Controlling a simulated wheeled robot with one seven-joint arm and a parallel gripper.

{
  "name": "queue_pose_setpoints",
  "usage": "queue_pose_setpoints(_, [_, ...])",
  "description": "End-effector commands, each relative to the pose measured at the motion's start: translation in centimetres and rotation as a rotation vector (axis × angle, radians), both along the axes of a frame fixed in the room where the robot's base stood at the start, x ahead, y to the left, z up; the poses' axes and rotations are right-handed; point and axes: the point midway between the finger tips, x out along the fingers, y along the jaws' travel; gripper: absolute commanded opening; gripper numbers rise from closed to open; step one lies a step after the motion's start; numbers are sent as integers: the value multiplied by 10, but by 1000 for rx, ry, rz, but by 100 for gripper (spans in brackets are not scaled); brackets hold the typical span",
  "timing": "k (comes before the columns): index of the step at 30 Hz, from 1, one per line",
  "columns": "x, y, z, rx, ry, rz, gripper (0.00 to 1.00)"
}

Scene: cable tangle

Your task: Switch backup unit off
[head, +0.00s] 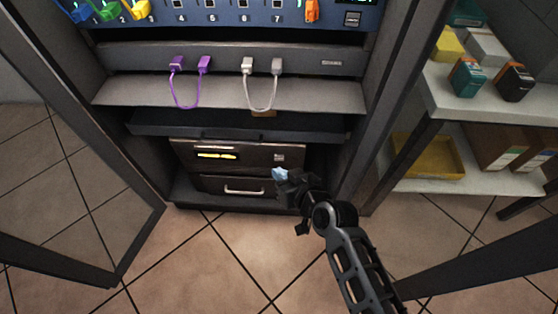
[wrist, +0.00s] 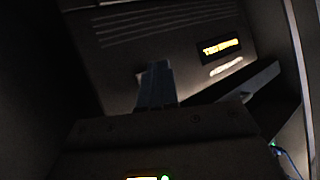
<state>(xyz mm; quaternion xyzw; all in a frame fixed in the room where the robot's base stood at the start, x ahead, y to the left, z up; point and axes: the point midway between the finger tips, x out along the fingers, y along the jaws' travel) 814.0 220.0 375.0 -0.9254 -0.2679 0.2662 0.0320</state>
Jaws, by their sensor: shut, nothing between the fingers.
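The backup unit (head: 240,149) is the dark box low in the rack, with a lit yellow display on its left and a small pale switch (head: 279,158) on its right. My gripper (head: 279,174) is shut and empty, its light-blue fingertips just below the switch in the head view. I cannot tell whether they touch the unit. In the wrist view the shut fingers (wrist: 155,84) point at the unit's dark front (wrist: 190,62), where amber display text and vent slots show. A small pale patch shows beside the fingertips; the fingers hide most of what is behind them.
A drawer front with a pale handle (head: 244,190) is below the unit. Purple (head: 186,105) and white (head: 260,105) cables hang above. The open rack door (head: 75,235) stands left, and a shelf (head: 485,103) with boxes stands right. The tiled floor in front is clear.

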Motion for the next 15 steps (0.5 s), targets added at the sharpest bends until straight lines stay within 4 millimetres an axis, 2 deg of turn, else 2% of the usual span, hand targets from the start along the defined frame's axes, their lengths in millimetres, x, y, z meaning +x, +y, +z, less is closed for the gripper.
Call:
queue_pose_setpoints(6, [10, -1, 0, 0, 0, -1, 0])
queue_pose_setpoints(15, [10, -1, 0, -1, 1, -1, 0])
